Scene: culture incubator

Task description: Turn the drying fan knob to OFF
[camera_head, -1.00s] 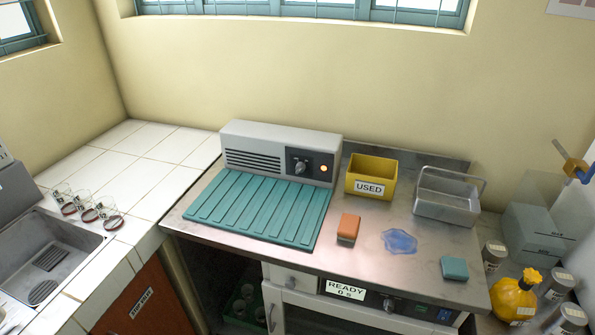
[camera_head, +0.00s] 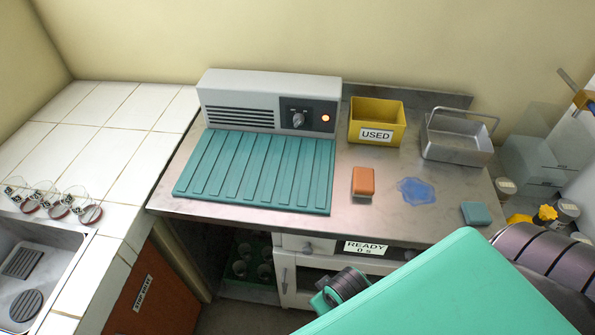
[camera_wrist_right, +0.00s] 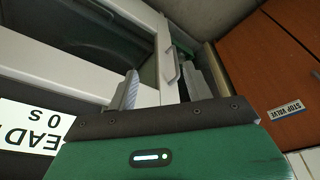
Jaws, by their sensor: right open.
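The drying fan (camera_head: 240,98) is a grey box at the back of the steel counter, with a vent on its left half. Its knob (camera_head: 299,117) sits on a dark panel at the right of its front. An orange light (camera_head: 326,118) glows beside the knob. My right arm shows at the lower right of the head view, well below and in front of the fan. In the right wrist view my right gripper (camera_wrist_right: 158,90) is open and empty, facing the cabinet front under the counter. My left gripper is in neither view.
A teal ribbed mat (camera_head: 258,170) lies before the fan. An orange sponge (camera_head: 363,182), a blue puddle (camera_head: 416,191), a yellow USED bin (camera_head: 376,121) and a metal basket (camera_head: 456,138) are to its right. Several glasses (camera_head: 60,203) stand by the sink at left.

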